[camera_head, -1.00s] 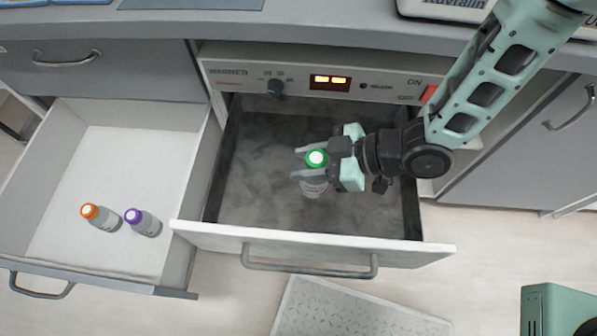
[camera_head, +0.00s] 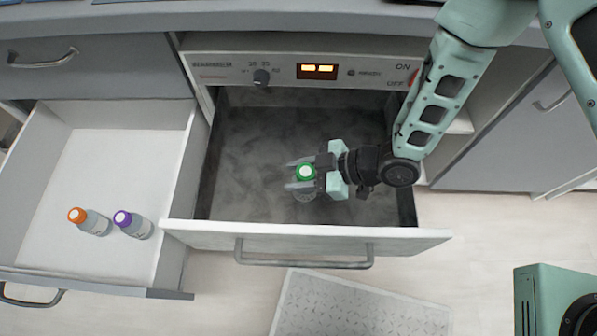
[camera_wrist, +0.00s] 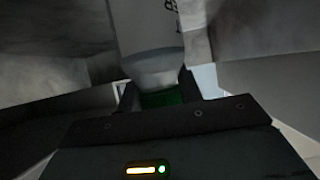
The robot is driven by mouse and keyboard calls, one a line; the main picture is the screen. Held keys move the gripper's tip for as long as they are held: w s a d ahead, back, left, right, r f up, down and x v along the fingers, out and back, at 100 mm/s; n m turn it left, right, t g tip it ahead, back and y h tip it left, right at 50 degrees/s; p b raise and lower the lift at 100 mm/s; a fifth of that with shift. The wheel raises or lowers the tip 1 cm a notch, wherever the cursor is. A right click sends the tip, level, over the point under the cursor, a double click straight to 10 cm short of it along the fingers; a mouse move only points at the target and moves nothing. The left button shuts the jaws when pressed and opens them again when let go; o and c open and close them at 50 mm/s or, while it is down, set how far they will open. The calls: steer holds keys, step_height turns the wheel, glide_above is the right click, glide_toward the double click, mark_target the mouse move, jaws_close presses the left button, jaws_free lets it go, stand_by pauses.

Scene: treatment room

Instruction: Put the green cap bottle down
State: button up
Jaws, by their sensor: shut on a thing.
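The green cap bottle (camera_head: 306,173) is between the fingers of my gripper (camera_head: 303,178), inside the open middle drawer (camera_head: 250,150). Its green cap faces up toward the head camera, and its body is mostly hidden below the cap. In the wrist view the bottle (camera_wrist: 148,30) shows as a pale body with dark print, and its green cap (camera_wrist: 163,98) is gripped between the fingers. Whether the bottle's base touches the drawer floor cannot be told.
The middle drawer has a dark, misty inside and a front panel with lit display (camera_head: 317,71) behind it. The left drawer (camera_head: 100,165) is open, with an orange-capped bottle (camera_head: 95,224) and a purple-capped bottle (camera_head: 138,227). The middle drawer's left part is clear.

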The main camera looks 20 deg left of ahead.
steer(key=o, duration=1.1)
steer(key=shift+f, duration=0.1)
steer(key=shift+d+r, duration=0.1)
steer(key=shift+r, duration=0.15)
steer(key=w+d+r+m+t+h+p, duration=0.1)
steer(key=w+d+r+m+t+h, duration=0.2)
steer(key=d+r, duration=0.5)
steer(key=w+d+r+m+t+h, duration=0.25)
steer(key=w+d+r+h, duration=0.25)
steer(key=d+r, duration=0.3)
steer(key=s+d+r+m+g+h, duration=0.1)
steer(key=s+d+r+m, duration=0.1)
steer(key=s+r, duration=0.1)
steer(key=s+d+r+m+g+h, duration=0.1)
steer(key=s+d+r+m, duration=0.1)
steer(key=s+r, duration=0.2)
steer(key=s+d+r+m+g+h, duration=0.1)
steer(key=s+d+r+m, duration=0.1)
steer(key=s, duration=0.4)
steer(key=shift+s+d+r+m, duration=0.15)
steer(key=shift+r+m, duration=0.3)
steer(key=shift+r, duration=0.45)
